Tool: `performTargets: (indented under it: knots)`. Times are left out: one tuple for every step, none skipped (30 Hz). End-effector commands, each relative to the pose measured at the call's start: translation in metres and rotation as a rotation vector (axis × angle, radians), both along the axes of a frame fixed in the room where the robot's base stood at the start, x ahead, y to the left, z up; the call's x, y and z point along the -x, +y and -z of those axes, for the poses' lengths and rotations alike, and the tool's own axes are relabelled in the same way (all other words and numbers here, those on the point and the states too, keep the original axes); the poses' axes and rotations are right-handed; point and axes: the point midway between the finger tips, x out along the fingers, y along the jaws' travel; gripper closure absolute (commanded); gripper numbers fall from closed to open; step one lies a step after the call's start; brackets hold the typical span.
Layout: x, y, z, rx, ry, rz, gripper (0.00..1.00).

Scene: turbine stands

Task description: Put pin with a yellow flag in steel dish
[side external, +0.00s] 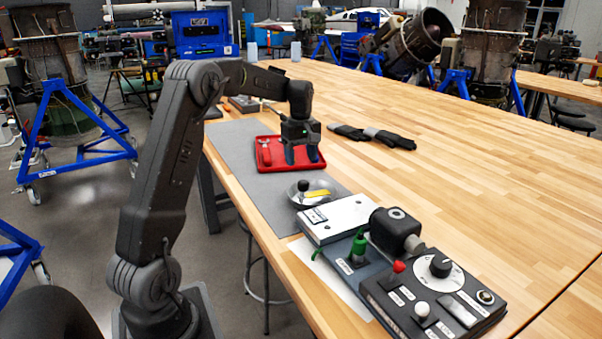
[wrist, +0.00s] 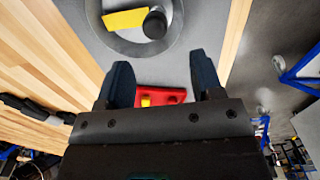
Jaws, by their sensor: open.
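The steel dish (side external: 296,197) sits on the grey mat, just behind the white-topped box. The pin's yellow flag (side external: 318,194) and a black round knob (side external: 303,185) lie within it. In the wrist view the dish (wrist: 128,47) is at the top, with the yellow flag (wrist: 125,20) and the dark knob (wrist: 155,24) inside its rim. My gripper (side external: 302,160) is over the red tray, beyond the dish and apart from it. In the wrist view my gripper (wrist: 162,72) has its two fingers wide apart with nothing between them.
The red tray (side external: 270,140) holds a red tool (side external: 265,151). A control box (side external: 435,290) with knobs and a green-capped part (side external: 359,246) stand in front. The wooden bench is clear to the right.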

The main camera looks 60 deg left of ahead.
Motion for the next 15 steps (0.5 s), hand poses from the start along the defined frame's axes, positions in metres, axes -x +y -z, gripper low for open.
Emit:
performTargets:
  knots:
    - [0.0, 0.0, -0.009, -0.002, -0.003, 0.0, 0.4]
    - [0.0, 0.0, -0.014, -0.001, -0.002, 0.0, 0.4]
    - [0.0, 0.0, -0.02, -0.002, -0.002, 0.0, 0.4]
    - [0.0, 0.0, -0.023, -0.001, -0.001, 0.0, 0.4]
    - [0.0, 0.0, -0.027, -0.001, -0.002, 0.0, 0.4]
    - [0.0, 0.0, -0.03, -0.001, -0.001, 0.0, 0.4]
    - [0.0, 0.0, -0.032, -0.001, -0.001, 0.0, 0.4]
    - [0.0, -0.001, -0.034, -0.001, -0.001, 0.002, 0.4]
    - [0.0, -0.003, -0.037, -0.002, -0.003, 0.009, 0.4]
    - [0.0, -0.006, -0.04, -0.005, -0.006, 0.021, 0.4]
    - [0.001, -0.011, -0.043, -0.008, -0.01, 0.038, 0.4]
    - [0.002, -0.021, -0.049, -0.014, -0.019, 0.071, 0.4]
    - [0.003, -0.031, -0.054, -0.021, -0.027, 0.105, 0.4]
    - [0.005, -0.042, -0.06, -0.03, -0.039, 0.144, 0.4]
    - [0.009, -0.059, -0.067, -0.042, -0.053, 0.208, 0.4]
